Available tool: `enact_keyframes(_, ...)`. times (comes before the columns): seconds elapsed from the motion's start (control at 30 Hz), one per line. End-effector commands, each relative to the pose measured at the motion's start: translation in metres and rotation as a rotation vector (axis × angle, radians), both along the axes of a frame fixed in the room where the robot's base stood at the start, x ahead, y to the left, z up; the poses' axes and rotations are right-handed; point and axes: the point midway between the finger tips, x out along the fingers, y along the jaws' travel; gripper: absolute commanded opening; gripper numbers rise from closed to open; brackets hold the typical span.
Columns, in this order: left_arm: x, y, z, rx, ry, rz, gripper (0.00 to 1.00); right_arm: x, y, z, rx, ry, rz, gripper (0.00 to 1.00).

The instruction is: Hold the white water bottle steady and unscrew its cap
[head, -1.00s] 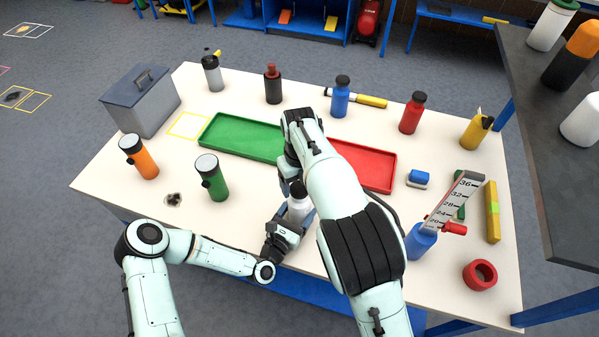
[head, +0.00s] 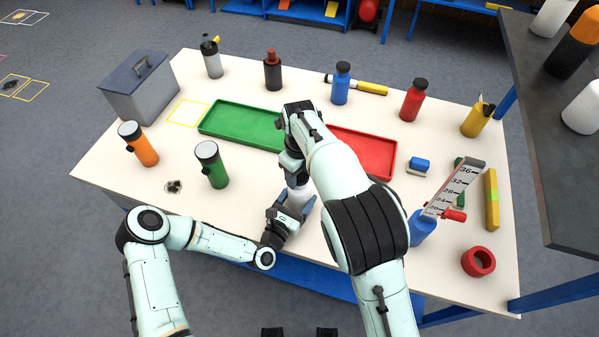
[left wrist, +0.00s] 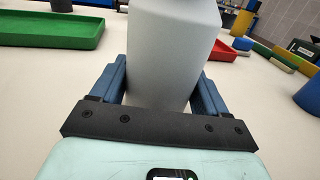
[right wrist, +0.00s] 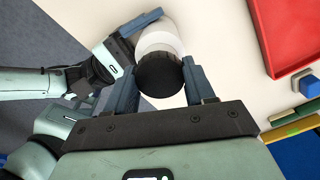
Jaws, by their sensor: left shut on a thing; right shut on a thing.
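The white water bottle (head: 298,198) stands upright near the front edge of the table, partly hidden by my right arm. My left gripper (head: 295,208) is shut around its body from the front; in the left wrist view the bottle (left wrist: 172,50) fills the space between the blue fingers. My right gripper (head: 292,172) is above the bottle, pointing down. In the right wrist view, its fingers (right wrist: 163,82) are shut on the bottle's black cap (right wrist: 160,72). The cap sits on top of the white body (right wrist: 160,40). In the head view the cap is hidden.
Behind are a green tray (head: 240,122) and a red tray (head: 365,150). A green bottle (head: 212,165) and an orange bottle (head: 138,145) stand to the left. A blue bottle (head: 421,227) and a red ring (head: 478,261) are to the right. Several bottles line the back.

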Motion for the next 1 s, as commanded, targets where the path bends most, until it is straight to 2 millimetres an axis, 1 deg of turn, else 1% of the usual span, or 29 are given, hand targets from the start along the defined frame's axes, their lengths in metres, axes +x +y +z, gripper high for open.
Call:
enact_keyframes(0.1, 0.0000, 0.0001, 0.0000, 0.000, 0.000, 0.000, 0.00, 0.0007, -0.0007, 0.0004, 0.002, -0.001, 0.292, 0.17)
enact_keyframes(1.0, -0.0002, -0.0001, 0.0000, 0.000, 0.000, -0.001, 0.00, 0.0006, -0.0001, 0.0019, 0.001, -0.004, 2.557, 0.17)
